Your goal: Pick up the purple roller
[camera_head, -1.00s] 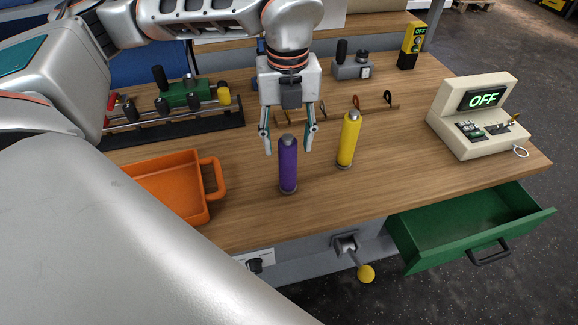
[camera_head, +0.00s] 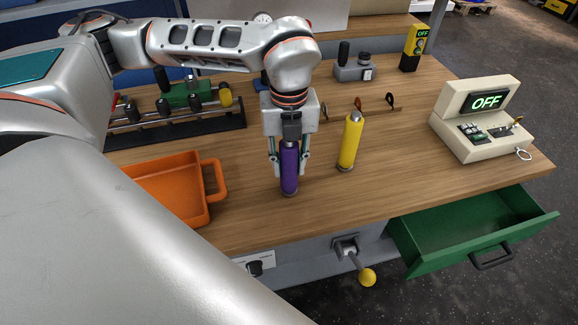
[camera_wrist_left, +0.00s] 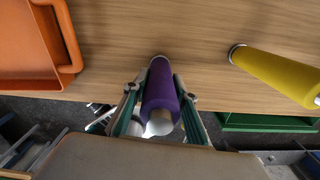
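The purple roller (camera_head: 289,170) stands upright on the wooden table, between the orange tray and the yellow roller. My left gripper (camera_head: 290,172) points down over it, its open fingers on either side of the roller's upper part. In the left wrist view the purple roller (camera_wrist_left: 160,90) lies between the two fingers (camera_wrist_left: 161,97), with small gaps seeming to remain at its sides. The roller's top is partly hidden under the gripper in the head view. My right gripper is not in view.
A yellow roller (camera_head: 350,142) stands close to the right. An orange tray (camera_head: 210,193) is at the left. A cream control box (camera_head: 470,142) reading OFF is at the right. A green drawer (camera_head: 440,235) hangs open below the table edge. A rail fixture (camera_head: 178,131) lies at the back left.

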